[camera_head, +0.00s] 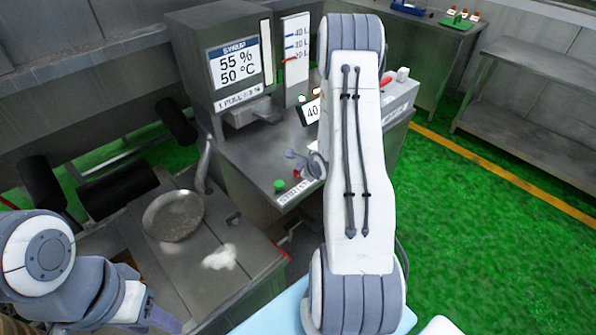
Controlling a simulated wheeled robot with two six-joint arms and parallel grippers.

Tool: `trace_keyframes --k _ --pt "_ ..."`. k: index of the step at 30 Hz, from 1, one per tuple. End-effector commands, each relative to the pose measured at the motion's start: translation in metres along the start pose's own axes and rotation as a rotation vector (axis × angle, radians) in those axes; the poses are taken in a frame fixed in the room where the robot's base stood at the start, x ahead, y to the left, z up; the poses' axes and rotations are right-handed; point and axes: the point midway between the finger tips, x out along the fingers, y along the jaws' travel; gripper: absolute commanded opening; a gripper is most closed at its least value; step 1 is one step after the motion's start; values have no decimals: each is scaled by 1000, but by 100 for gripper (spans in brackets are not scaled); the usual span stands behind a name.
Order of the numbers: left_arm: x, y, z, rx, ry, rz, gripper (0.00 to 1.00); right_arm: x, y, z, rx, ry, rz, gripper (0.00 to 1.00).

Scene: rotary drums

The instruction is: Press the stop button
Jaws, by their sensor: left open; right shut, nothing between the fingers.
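A grey control cabinet (245,150) stands in the middle. On its front corner are a green button (279,184) and a white label strip (296,192) that seems to read start and stop. My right arm crosses the picture from bottom to top. What looks like my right gripper (306,163) shows at the arm's left edge, just above the label and right of the green button. It is partly hidden by the arm, and I cannot tell whether it touches the cabinet.
A syrup display (235,65) and a level scale (296,50) stand at the back. A round pan (173,215) and a white heap (220,257) lie on the metal table at left. A red handle (386,80) shows right of my arm. Green floor is free at right.

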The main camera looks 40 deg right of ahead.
Motion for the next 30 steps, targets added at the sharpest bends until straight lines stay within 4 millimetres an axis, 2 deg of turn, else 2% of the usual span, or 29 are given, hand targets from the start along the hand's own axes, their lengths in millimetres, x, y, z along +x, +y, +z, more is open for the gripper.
trace_keyframes --k 20,30 --pt "2 0 0 0 0 0 50 3 2 -2 1 1 1 0" --pt "-16 1 -1 0 0 0 50 -10 -6 6 1 2 1 0"
